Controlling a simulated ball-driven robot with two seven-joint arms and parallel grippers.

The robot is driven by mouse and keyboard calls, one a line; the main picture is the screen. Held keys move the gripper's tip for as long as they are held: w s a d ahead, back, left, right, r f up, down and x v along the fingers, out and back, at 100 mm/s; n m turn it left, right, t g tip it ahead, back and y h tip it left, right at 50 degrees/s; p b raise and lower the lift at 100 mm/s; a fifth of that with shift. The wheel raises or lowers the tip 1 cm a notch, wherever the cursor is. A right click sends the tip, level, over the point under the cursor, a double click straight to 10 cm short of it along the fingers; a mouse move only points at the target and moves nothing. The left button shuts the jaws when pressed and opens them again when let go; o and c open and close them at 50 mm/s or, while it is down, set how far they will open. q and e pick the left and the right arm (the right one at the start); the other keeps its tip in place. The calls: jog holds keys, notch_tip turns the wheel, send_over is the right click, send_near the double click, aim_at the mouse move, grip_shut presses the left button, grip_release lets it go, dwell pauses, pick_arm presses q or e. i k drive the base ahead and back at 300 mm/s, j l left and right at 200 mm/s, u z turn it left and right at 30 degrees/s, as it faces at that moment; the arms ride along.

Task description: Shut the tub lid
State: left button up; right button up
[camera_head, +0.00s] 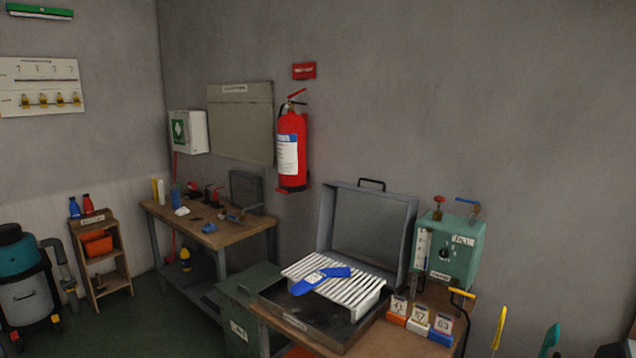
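The tub (338,335) is a low dark box on the wooden bench at the lower middle. Its grey lid (370,230) stands open and upright at the back, with a dark handle (372,182) on its top edge. A white slatted rack (362,297) sits over the tub's opening. Neither of my grippers shows in the head view.
A teal box with valves (452,252) stands right of the lid. Numbered cards in coloured blocks (418,318) stand right of the tub. A green metal bin (240,295) is to the left. A red extinguisher (291,150) hangs on the wall behind.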

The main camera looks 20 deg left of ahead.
aim_at(329, 189)
jog(key=l+u, duration=0.1)
jog(key=u, duration=0.2)
jog(key=i+z, duration=0.1)
jog(key=z, duration=0.6)
jog(key=i+j+z, duration=0.1)
jog(key=j+z, duration=1.1)
jog(key=i+l, duration=0.05)
jog(key=l, duration=0.05)
